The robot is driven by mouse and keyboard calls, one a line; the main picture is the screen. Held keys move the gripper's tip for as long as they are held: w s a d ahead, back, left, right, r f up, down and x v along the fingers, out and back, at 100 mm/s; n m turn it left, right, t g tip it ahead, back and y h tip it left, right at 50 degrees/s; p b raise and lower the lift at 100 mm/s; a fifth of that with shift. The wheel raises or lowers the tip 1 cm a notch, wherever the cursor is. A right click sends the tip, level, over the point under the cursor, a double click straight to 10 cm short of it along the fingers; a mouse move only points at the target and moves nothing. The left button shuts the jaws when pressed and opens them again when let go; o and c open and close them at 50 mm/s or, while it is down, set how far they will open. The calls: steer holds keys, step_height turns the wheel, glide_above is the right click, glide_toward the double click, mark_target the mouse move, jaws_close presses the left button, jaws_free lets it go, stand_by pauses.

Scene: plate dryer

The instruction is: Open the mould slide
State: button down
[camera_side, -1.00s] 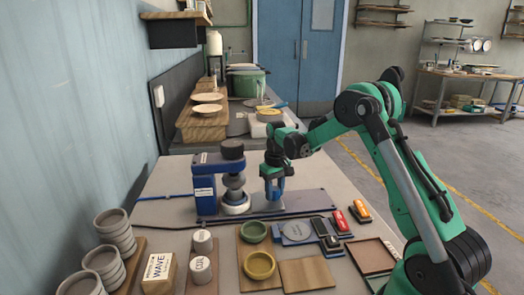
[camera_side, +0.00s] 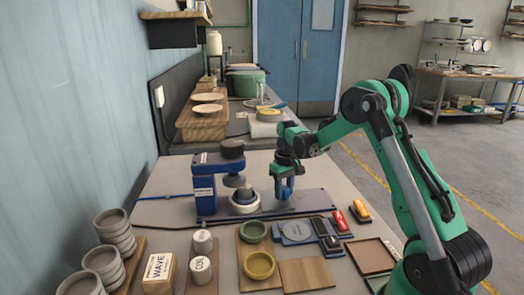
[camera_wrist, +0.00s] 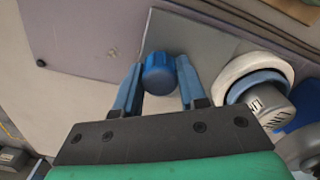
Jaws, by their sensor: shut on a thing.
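A blue press (camera_side: 205,185) stands on a dark base plate at the middle of the table. Its round pressing head (camera_side: 233,180) hangs above and slightly left of the white and blue ring-shaped mould (camera_side: 245,203). The mould (camera_wrist: 226,84) also shows in the wrist view, beside a flat grey slide plate (camera_wrist: 205,45). My gripper (camera_side: 285,190) is at the slide's right end, pointing down. In the wrist view my gripper (camera_wrist: 157,82) has its blue fingers on both sides of a round blue knob (camera_wrist: 159,73) and is shut on it.
A green bowl (camera_side: 253,232), a yellow bowl (camera_side: 259,265) and white cups (camera_side: 202,242) stand in front of the press. Stamps (camera_side: 338,220) lie to the right. Stacked grey bowls (camera_side: 104,260) are at the left. The base plate right of my gripper is clear.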

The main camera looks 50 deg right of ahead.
steer(key=s+d, duration=0.7)
steer(key=shift+s+d, duration=0.2)
steer(key=shift+d, duration=0.05)
steer(key=shift+c, duration=2.4)
jaws_free()
steer(key=shift+r, duration=2.85)
steer(key=shift+a, duration=0.15)
